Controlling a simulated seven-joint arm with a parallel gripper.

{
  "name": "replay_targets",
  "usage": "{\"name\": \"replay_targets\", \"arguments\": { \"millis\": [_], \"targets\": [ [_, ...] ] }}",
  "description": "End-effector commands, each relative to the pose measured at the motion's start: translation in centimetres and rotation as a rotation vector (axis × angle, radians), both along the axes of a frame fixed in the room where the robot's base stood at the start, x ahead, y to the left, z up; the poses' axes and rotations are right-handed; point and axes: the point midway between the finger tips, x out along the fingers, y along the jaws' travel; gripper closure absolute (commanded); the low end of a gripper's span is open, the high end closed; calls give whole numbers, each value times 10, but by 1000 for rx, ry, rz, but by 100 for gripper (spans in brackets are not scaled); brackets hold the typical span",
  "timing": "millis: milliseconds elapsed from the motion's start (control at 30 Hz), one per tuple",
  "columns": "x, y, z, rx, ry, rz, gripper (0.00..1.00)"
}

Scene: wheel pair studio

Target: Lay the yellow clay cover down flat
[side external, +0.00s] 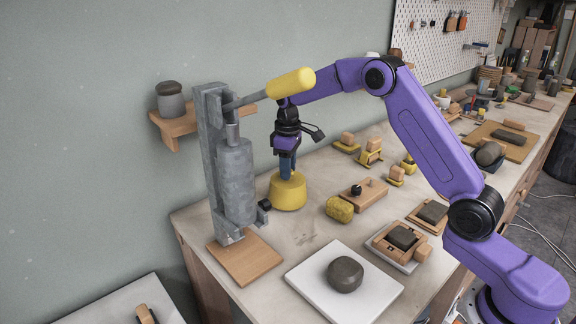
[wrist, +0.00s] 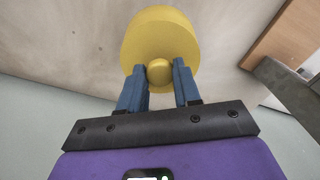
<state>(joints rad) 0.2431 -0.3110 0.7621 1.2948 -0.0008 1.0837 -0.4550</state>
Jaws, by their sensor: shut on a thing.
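The yellow clay cover (side external: 287,193) is a round, domed piece with a small knob on top. It is at the table's left part, just right of the grey press. My gripper (side external: 286,172) points down over it, shut on its knob. In the wrist view, the two blue fingers of my gripper (wrist: 159,78) are on either side of the round knob, and the cover (wrist: 150,32) spreads out beyond them. The cover looks about level. I cannot tell whether its underside touches the table.
A grey press (side external: 235,180) with a yellow-handled lever (side external: 290,83) stands close left of my gripper. A yellow sponge (side external: 339,209) and a wooden block with a black knob (side external: 363,193) lie to the right. A white board (side external: 310,280) with a dark clay lump (side external: 345,274) is in front.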

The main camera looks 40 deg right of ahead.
Motion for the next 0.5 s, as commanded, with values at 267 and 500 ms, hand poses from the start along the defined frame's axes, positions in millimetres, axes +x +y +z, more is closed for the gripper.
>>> {"name": "replay_targets", "arguments": {
  "millis": [267,500],
  "targets": [
    [0,0,-2,0,0,0,100],
    [0,0,-8,0,1,0,100]
  ]
}}
